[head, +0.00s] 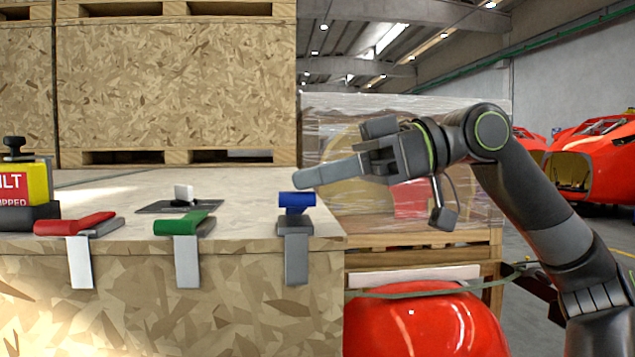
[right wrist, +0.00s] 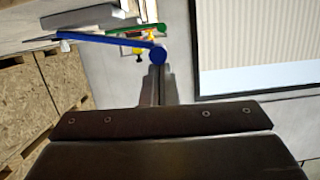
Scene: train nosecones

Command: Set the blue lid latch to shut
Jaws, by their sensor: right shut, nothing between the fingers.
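The blue lid latch (head: 297,201) sits on a grey metal bracket (head: 295,243) at the right front corner of the crate lid. Its handle stands higher than the red and green ones in the head view. In the right wrist view the blue handle (right wrist: 105,41) is a long bar with a rounded end close to my fingertips. My right gripper (head: 300,178) is shut and empty, reaching in from the right just above the blue handle. Its fingers (right wrist: 157,72) show together in the right wrist view. I cannot tell whether they touch the handle. My left gripper is out of view.
A red latch (head: 75,224) and a green latch (head: 181,223) sit along the same front edge. A small white switch (head: 184,192) stands on the lid, and a yellow and black box (head: 35,185) at the left. Stacked wooden crates (head: 175,80) rise behind. A red nosecone (head: 425,322) is below right.

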